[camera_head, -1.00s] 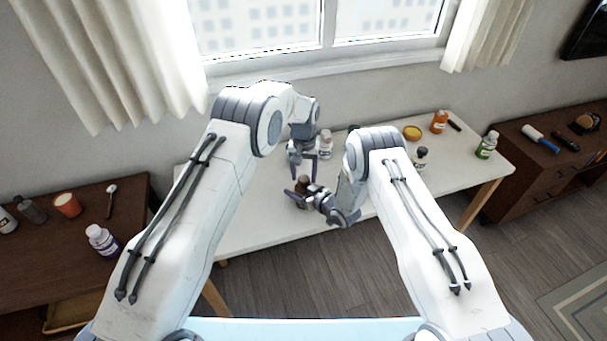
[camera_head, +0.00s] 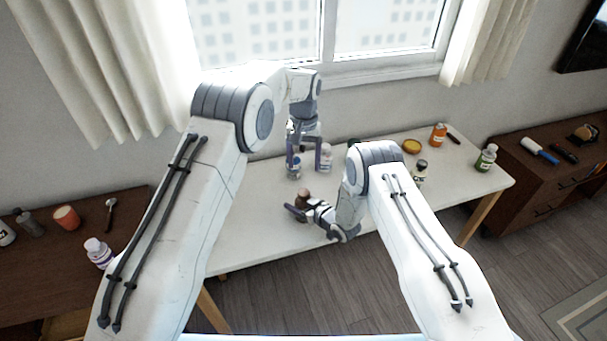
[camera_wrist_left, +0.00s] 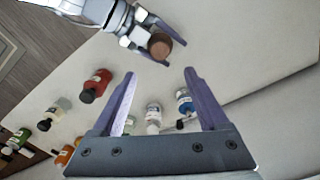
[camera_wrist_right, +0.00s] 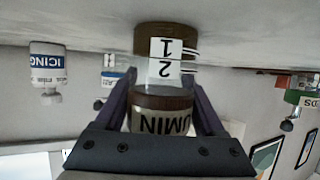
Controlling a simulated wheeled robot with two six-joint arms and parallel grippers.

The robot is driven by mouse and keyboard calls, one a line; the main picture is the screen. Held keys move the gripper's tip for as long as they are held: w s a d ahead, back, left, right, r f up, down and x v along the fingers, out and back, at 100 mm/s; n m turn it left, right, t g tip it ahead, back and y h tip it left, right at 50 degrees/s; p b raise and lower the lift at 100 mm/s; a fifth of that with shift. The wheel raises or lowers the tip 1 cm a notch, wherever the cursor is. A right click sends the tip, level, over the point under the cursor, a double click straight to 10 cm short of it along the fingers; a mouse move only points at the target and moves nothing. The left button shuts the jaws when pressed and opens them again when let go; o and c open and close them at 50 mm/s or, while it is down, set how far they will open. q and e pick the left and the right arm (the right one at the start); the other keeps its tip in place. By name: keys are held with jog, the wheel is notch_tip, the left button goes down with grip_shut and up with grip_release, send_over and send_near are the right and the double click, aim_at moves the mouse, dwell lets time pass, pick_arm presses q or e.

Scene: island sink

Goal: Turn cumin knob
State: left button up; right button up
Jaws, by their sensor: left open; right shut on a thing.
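The cumin jar is in my right gripper (camera_head: 299,213), between its fingers. In the right wrist view its label reads CUMIN (camera_wrist_right: 160,121). Above the label is a clear-and-white collar marked 1 and 2 (camera_wrist_right: 166,70), with a brown knob (camera_wrist_right: 166,38) at the far end. The brown knob (camera_head: 303,195) faces up in the head view and also shows in the left wrist view (camera_wrist_left: 160,46). My left gripper (camera_head: 303,170) is open and empty, above and beyond the knob and apart from it. Its spread fingers (camera_wrist_left: 160,73) show in the left wrist view.
A blue-labelled bottle (camera_wrist_left: 184,102) and a white-labelled bottle (camera_wrist_left: 154,117) stand on the white table (camera_head: 255,215) near my left gripper. A red bottle (camera_wrist_left: 95,86), an orange bottle (camera_head: 438,135) and a green one (camera_head: 485,158) stand farther off. The table's left part is clear.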

aim_at(304, 192)
pick_arm(q)
jog(key=shift+r, duration=0.65)
notch_tip(304, 192, down, 12)
jog(key=n, duration=0.3)
jog(key=shift+s+f, duration=0.15)
grip_shut()
jog(key=shift+m, duration=0.5)
